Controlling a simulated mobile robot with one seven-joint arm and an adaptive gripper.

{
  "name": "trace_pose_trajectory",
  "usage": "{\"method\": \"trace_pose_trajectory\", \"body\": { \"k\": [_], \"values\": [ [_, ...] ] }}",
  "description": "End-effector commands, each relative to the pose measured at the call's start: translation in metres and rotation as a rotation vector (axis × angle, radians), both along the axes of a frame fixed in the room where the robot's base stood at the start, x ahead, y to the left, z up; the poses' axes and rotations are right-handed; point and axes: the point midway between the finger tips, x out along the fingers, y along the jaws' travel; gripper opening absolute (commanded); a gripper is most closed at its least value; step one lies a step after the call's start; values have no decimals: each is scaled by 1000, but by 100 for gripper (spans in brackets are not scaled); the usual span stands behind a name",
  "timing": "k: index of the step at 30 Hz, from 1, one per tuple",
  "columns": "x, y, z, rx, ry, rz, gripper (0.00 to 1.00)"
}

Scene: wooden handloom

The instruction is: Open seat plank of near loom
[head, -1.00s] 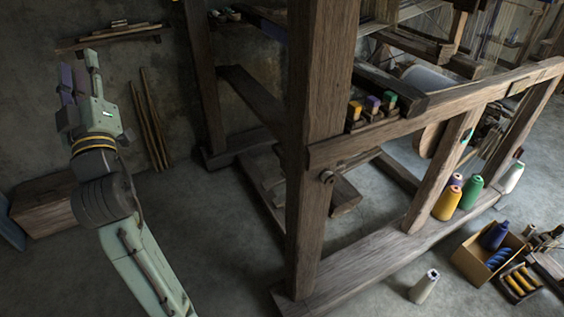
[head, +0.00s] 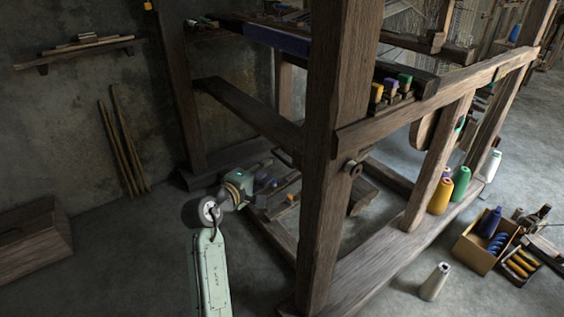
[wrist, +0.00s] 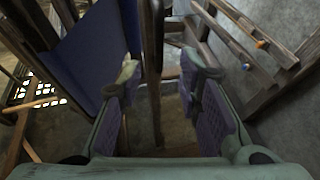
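The near loom (head: 340,130) is a dark wooden frame with thick posts. A sloping plank (head: 250,112) runs between its left post and its front post; I cannot tell for sure that this is the seat plank. My gripper (head: 268,182) is low beside the loom, below that plank and left of the front post. In the wrist view my gripper (wrist: 158,75) is open, with purple pads apart. An upright wooden bar (wrist: 153,45) shows between and beyond the fingers. A blue panel (wrist: 85,65) is at the left there. No grip on the loom shows.
Thread cones, one yellow (head: 440,196), stand on the loom's lower beam. A box (head: 478,250) of spools and a pale cone (head: 434,281) are on the floor at right. A wooden chest (head: 35,240) is at left. Sticks (head: 122,145) lean on the wall. Floor left of my arm is clear.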

Motion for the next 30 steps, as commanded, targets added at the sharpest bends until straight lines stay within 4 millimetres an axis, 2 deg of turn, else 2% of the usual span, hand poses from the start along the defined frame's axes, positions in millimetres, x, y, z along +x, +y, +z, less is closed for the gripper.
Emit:
{"method": "trace_pose_trajectory", "body": {
  "k": [15, 21, 29, 30],
  "values": [
    [74, -43, -15, 5, -2, 1, 32],
    [84, -50, -18, 5, -3, 2, 32],
    [85, -50, -18, 5, -3, 2, 32],
    [85, -50, -18, 5, -3, 2, 29]
  ]
}}
